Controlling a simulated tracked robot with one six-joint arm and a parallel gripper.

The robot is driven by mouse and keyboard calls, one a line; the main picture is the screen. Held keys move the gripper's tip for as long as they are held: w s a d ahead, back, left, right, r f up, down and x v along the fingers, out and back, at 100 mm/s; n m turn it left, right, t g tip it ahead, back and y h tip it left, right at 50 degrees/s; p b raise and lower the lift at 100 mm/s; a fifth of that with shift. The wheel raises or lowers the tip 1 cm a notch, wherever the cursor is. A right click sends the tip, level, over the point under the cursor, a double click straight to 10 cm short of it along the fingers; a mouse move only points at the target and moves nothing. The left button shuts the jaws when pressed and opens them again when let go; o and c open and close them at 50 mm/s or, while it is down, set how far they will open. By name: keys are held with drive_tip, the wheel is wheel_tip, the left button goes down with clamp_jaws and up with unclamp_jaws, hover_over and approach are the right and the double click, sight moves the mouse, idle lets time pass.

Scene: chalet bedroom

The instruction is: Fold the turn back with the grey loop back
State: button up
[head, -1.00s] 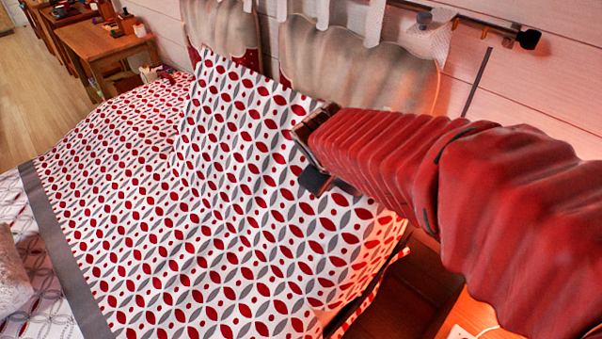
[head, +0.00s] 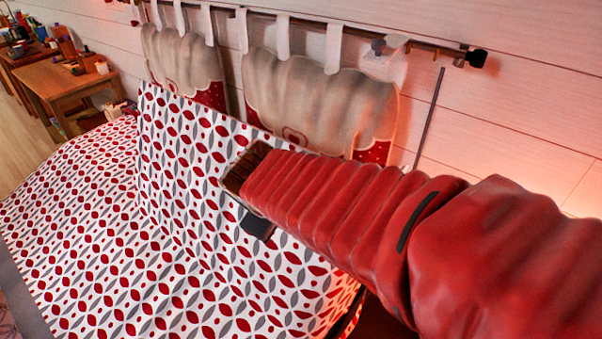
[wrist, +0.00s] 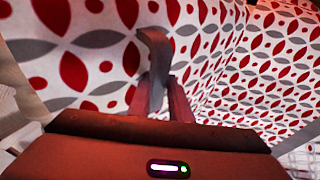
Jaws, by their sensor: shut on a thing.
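The turn back (head: 190,160) is white cloth with red and grey leaf shapes. It stands raised in a slanting flap along the wall side of the bed, joining the cloth lying flat. My gripper (wrist: 160,88) is shut on the grey loop (wrist: 153,45), which stands up between its two red fingers in the wrist view. Patterned cloth is close behind the loop and on the right there. In the head view my arm reaches in from the right; the fingertips and loop are hidden behind the wrist, against the raised flap.
Beige and red hanging cushions (head: 320,95) hang from a rail (head: 430,47) on the white plank wall behind the flap. A wooden table (head: 65,85) with small items stands at the far left. A grey border (head: 22,300) edges the flat patterned cloth (head: 75,220).

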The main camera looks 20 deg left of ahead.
drive_tip(key=shift+s+a, duration=0.2)
drive_tip(key=shift+s, duration=1.3)
clamp_jaws()
drive_tip(key=s+a+r, duration=0.1)
drive_tip(key=s, duration=0.7)
drive_tip(key=shift+s+a, duration=0.2)
drive_tip(key=shift+a, duration=0.2)
drive_tip(key=shift+a+r, duration=0.1)
drive_tip(key=s+a+f, duration=0.1)
drive_tip(key=s+a, duration=0.1)
drive_tip(key=s, duration=0.6)
drive_tip(key=shift+s+a, duration=0.15)
drive_tip(key=shift+s, duration=0.05)
